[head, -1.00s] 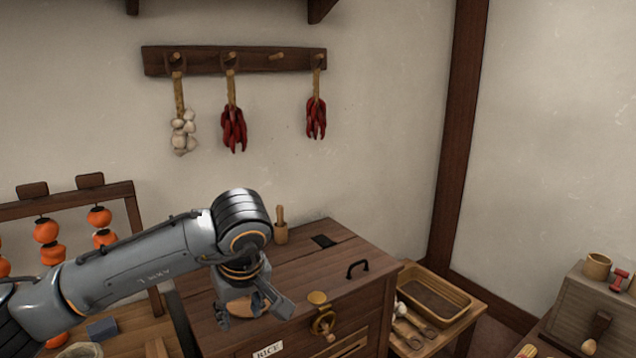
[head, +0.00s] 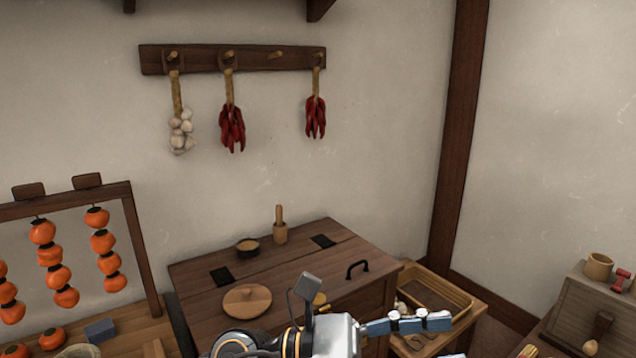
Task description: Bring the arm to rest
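My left gripper (head: 372,304) is at the bottom middle of the head view, in front of the rice chest. One finger points up and the other to the right, spread wide apart with nothing seen between them. The arm behind it is mostly below the frame edge. My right gripper is not in view.
A persimmon rack (head: 72,200) stands left. A wooden tray (head: 452,301) lies right of the chest.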

